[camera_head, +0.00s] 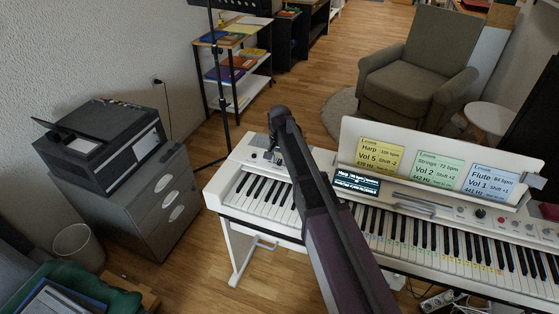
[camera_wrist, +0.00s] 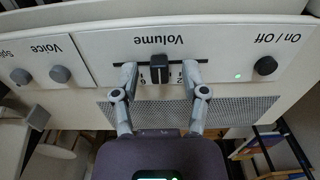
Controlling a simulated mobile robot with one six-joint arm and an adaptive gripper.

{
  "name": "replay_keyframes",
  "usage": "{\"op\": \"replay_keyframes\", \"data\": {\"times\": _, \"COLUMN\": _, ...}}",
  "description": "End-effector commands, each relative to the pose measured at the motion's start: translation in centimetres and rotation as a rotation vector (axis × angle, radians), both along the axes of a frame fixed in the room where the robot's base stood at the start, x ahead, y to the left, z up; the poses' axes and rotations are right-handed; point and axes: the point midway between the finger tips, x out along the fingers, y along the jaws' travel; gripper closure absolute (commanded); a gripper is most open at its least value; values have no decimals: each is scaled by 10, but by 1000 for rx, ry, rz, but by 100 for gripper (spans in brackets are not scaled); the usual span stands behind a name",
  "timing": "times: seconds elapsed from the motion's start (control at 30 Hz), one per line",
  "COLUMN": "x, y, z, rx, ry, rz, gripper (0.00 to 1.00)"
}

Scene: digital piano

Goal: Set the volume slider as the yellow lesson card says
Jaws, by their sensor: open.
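The yellow lesson card (camera_head: 380,151) stands at the left of the piano's music rest and reads Harp and Vol 5. The volume slider's black knob (camera_wrist: 159,69) is in the wrist view, where the panel appears upside down. A 6 shows to the left of the knob and a 2 to the right, with the digits between hidden or too small to read. My gripper (camera_wrist: 159,78) is open, with one finger on each side of the knob and a gap to it on both sides. In the head view my arm covers part of the piano's left end.
A green card (camera_head: 438,170) and a blue card (camera_head: 489,183) stand beside the yellow one. The piano's display (camera_head: 357,184) is lit.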

Motion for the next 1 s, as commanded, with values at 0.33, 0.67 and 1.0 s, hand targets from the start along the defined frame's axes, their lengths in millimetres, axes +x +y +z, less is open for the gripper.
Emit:
{"op": "replay_keyframes", "data": {"times": 0.33, "x": 0, "y": 0, "z": 0, "rx": 0, "ry": 0, "rz": 0, "gripper": 100}}
{"op": "replay_keyframes", "data": {"times": 0.67, "x": -4, "y": -9, "z": 0, "rx": 0, "ry": 0, "rz": 1, "gripper": 100}}
{"op": "replay_keyframes", "data": {"times": 1.0, "x": -4, "y": -9, "z": 0, "rx": 0, "ry": 0, "rz": 1, "gripper": 45}}
